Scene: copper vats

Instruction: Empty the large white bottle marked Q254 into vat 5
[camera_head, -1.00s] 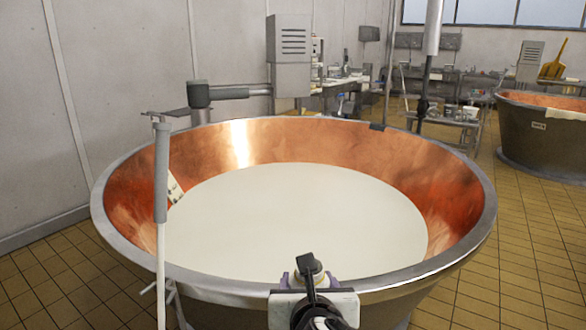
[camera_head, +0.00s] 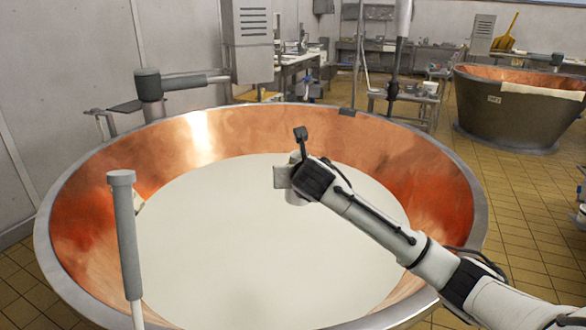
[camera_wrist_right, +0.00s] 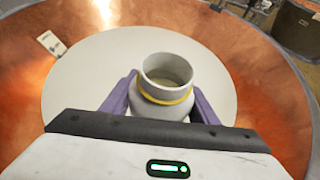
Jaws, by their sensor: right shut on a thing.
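The large copper vat (camera_head: 420,180) with a steel rim fills the middle of the head view and holds a pale cream liquid (camera_head: 240,245). I cannot read a vat number on it. My right gripper (camera_head: 284,178) is over the liquid, inside the rim's outline. In the right wrist view its purple fingers are shut on a white bottle (camera_wrist_right: 165,108). The bottle's round mouth is open and uncapped, with a yellow ring (camera_wrist_right: 166,97) around the neck. It looks about upright. The gripper hides most of it in the head view, and no Q254 mark shows. My left gripper is not in view.
A grey post (camera_head: 125,230) stands at the vat's near left. A jointed arm with a grey box (camera_head: 253,40) is behind its far left rim. A white card (camera_head: 139,203) is on the inner wall. A second copper vat (camera_head: 510,112) stands back right; tiled floor lies between.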

